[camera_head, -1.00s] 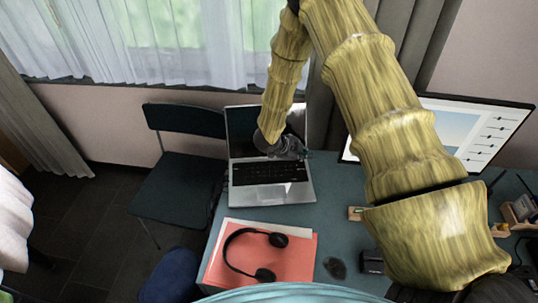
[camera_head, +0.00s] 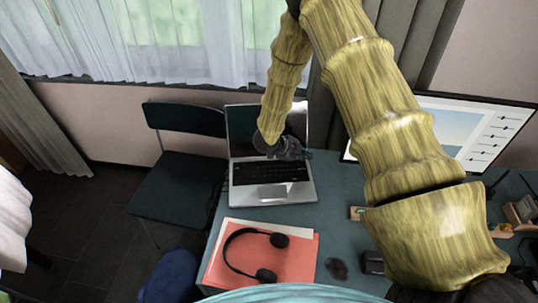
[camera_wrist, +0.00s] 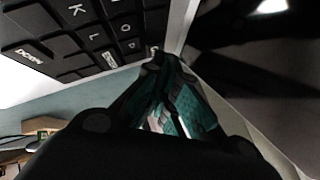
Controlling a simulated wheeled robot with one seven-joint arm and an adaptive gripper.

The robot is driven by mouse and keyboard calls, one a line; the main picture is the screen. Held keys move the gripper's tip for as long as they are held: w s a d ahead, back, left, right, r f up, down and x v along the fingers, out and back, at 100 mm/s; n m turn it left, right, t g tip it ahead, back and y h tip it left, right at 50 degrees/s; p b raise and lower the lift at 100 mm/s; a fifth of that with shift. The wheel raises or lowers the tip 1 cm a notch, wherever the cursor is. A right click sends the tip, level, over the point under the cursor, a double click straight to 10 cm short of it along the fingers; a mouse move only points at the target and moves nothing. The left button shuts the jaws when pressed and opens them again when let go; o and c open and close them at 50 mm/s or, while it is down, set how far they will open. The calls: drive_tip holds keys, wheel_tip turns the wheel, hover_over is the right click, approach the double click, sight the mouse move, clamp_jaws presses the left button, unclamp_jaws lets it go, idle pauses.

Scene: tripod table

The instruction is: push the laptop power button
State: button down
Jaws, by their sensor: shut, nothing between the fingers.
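The open silver laptop (camera_head: 301,190) stands on the table with its dark screen (camera_head: 241,124) raised and its black keyboard facing up. My gripper (camera_head: 300,152) is over the upper right part of the keyboard, close to the hinge. In the wrist view, my shut gripper (camera_wrist: 160,58) has its fingertips together at the edge of the black keys (camera_wrist: 75,30), beside a pale strip of the laptop body. The dark screen fills the right of that view. I cannot make out the power button, and cannot tell whether the fingertips touch the laptop.
A black headset (camera_head: 233,262) lies on red and white folders (camera_head: 300,262) in front of the laptop. A dark mouse (camera_head: 336,268) lies to their right. A monitor (camera_head: 480,130) stands at right, and a chair (camera_head: 180,185) stands left of the table (camera_head: 335,210).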

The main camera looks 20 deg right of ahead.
drive_tip(key=shift+r, duration=0.15)
idle(0.3)
drive_tip(key=shift+s+r+p, duration=0.25)
drive_tip(key=shift+r+p, duration=0.2)
drive_tip(key=shift+r, duration=0.05)
wheel_tip(320, 180, up, 6)
drive_tip(key=p, duration=0.3)
drive_tip(key=shift+p, duration=0.3)
drive_tip(key=shift+d+f, duration=0.1)
idle(1.6)
